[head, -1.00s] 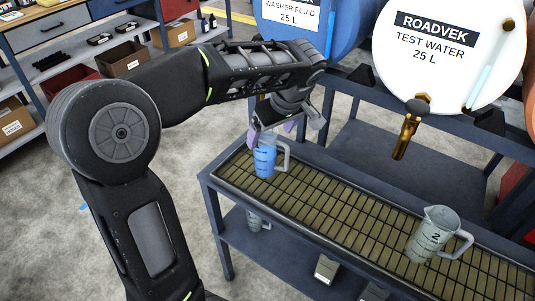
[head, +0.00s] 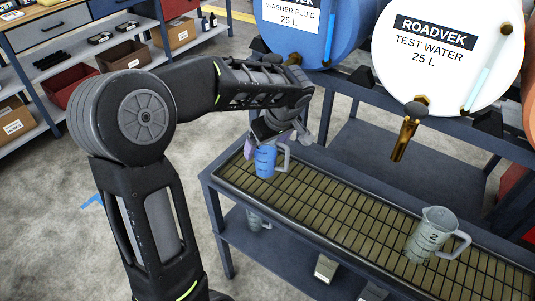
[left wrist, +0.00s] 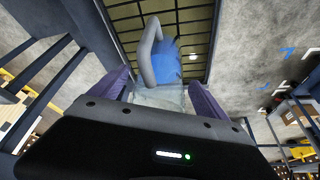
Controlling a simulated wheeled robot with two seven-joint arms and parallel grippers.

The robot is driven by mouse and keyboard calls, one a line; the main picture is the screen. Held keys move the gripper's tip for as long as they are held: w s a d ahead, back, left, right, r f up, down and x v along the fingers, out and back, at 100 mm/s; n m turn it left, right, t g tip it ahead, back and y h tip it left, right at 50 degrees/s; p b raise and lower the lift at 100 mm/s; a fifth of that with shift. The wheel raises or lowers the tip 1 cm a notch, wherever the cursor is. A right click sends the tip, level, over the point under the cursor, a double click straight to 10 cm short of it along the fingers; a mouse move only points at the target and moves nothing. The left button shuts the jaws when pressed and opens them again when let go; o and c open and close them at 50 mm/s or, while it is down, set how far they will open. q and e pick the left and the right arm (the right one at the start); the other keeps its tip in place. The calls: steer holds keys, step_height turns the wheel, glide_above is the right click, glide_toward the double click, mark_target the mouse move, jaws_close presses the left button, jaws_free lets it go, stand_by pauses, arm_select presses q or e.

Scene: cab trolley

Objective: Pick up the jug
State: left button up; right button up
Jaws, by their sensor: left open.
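A clear jug with blue liquid and a grey handle (head: 265,160) stands upright at the left end of the trolley's grated top (head: 330,205). My left gripper (head: 273,144) is open at the jug's upper part, with its purple fingers on either side. In the left wrist view the jug (left wrist: 167,62) shows between and just beyond the spread fingers, its handle toward the upper left. I cannot tell whether a finger touches it. A second jug (head: 431,235), grey and marked 2, stands farther right on the grate. My right gripper is not in view.
A blue washer fluid drum (head: 335,30) and a white test water drum (head: 440,55) with a brass tap (head: 405,135) lie behind the grate. Another vessel (head: 257,220) stands on the lower shelf. The grate between the two jugs is clear.

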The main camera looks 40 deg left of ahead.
arm_select(q)
steer(key=shift+c, duration=0.6)
steer(key=c, duration=1.6)
steer(key=shift+d+r, duration=0.1)
steer(key=shift+r, duration=0.05)
steer(key=shift+s+d+r, duration=0.15)
steer(key=shift+d+r, duration=0.25)
steer(key=s+d+r, duration=0.1)
steer(key=d+r, duration=0.1)
steer(key=d, duration=0.2)
steer(key=s+d+r+b, duration=0.1)
steer(key=s+d+r, duration=0.1)
steer(key=d, duration=0.2)
steer(key=s+d+r+b, duration=0.1)
steer(key=d+r, duration=0.2)
steer(key=d, duration=0.1)
steer(key=shift+s, duration=0.4)
